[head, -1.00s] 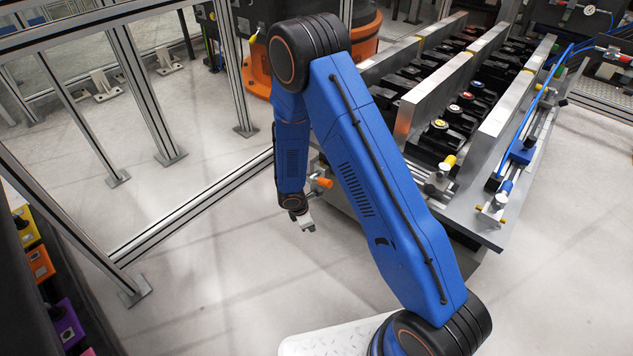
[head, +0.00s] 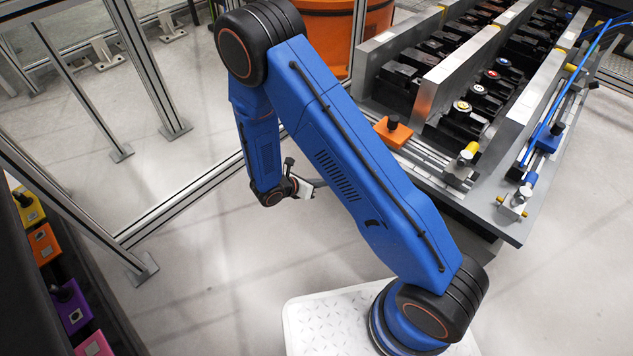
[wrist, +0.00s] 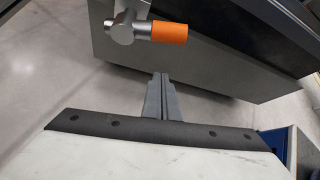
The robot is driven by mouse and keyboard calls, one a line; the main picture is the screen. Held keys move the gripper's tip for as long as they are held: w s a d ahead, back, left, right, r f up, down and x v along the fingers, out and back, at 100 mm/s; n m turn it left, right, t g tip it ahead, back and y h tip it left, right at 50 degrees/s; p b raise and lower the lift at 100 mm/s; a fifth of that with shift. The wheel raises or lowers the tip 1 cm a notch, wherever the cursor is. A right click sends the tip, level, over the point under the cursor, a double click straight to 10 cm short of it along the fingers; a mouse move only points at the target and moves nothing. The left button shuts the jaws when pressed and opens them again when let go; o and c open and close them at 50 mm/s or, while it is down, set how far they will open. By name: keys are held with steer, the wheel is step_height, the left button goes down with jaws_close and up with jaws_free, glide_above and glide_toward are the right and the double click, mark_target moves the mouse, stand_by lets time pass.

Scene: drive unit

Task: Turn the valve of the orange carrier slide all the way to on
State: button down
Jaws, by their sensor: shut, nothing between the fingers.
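In the wrist view a valve with a silver body (wrist: 124,31) and an orange handle (wrist: 168,32) shows at the top centre. The handle points to the right in that picture. The valve is hidden in the head view. My gripper (head: 312,186) is left of the drive unit's near end. In the wrist view its fingers (wrist: 159,84) are shut and empty, below the handle in the picture and apart from it.
A dark panel edge (wrist: 200,65) is behind the valve. The other slides have a yellow-handled valve (head: 468,152) and a blue block (head: 549,138). Coloured boxes (head: 42,243) line the left edge. Metal fence posts (head: 150,70) stand behind my arm. The floor around my gripper is clear.

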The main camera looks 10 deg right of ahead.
steer(key=shift+w+d+r, duration=0.2)
steer(key=shift+w+d, duration=0.65)
steer(key=shift+d, duration=0.3)
steer(key=shift+w+d+r, duration=0.2)
steer(key=shift+w+d, duration=0.65)
steer(key=shift+d, duration=0.25)
